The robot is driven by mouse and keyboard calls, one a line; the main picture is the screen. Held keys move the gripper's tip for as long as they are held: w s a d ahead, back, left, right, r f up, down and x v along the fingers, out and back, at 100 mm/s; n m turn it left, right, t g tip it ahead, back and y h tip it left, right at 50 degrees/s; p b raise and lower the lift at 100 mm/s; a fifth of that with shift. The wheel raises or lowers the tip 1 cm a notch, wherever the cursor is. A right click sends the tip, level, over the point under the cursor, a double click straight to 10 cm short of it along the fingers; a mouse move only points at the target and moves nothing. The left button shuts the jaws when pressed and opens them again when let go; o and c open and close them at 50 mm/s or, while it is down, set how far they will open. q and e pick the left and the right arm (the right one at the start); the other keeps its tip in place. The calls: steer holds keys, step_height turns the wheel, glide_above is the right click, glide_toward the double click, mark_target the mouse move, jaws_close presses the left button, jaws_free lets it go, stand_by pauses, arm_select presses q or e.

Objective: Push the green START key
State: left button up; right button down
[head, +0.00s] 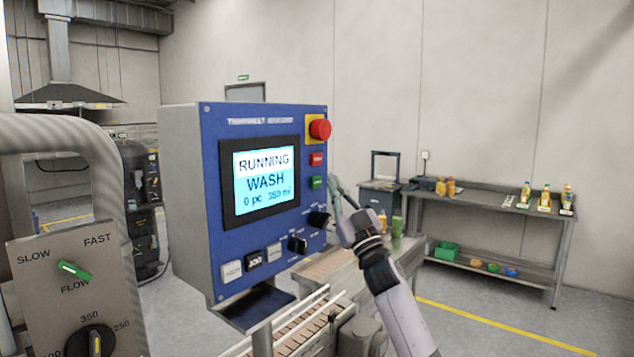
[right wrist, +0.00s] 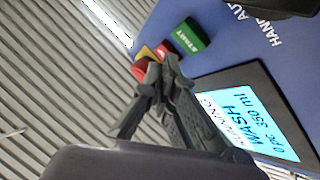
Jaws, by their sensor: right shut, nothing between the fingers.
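The green START key (head: 317,182) sits on the right side of the blue control panel (head: 215,180), below a red key (head: 316,159). The START key also shows in the right wrist view (right wrist: 192,36), with its label readable. My right gripper (head: 334,182) is shut and empty, its tips just right of the START key in the head view. In the right wrist view the gripper (right wrist: 160,70) appears short of the key, which is not covered. I cannot tell the exact gap. The screen (head: 264,180) reads RUNNING, WASH, 0 pc, 350 ml. My left gripper is out of view.
A red emergency-stop button (head: 320,129) is above the red key. Black knobs (head: 297,244) and several keys line the panel's lower edge. A grey box with the SLOW-FAST flow knob (head: 74,270) stands at left. A conveyor (head: 300,335) runs below.

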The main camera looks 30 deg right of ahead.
steer(key=s, duration=0.1)
steer(key=s+d, duration=0.1)
steer(key=s, duration=0.1)
steer(key=shift+s+d+p, duration=0.2)
steer(key=shift+p, duration=0.1)
stand_by(0.6)
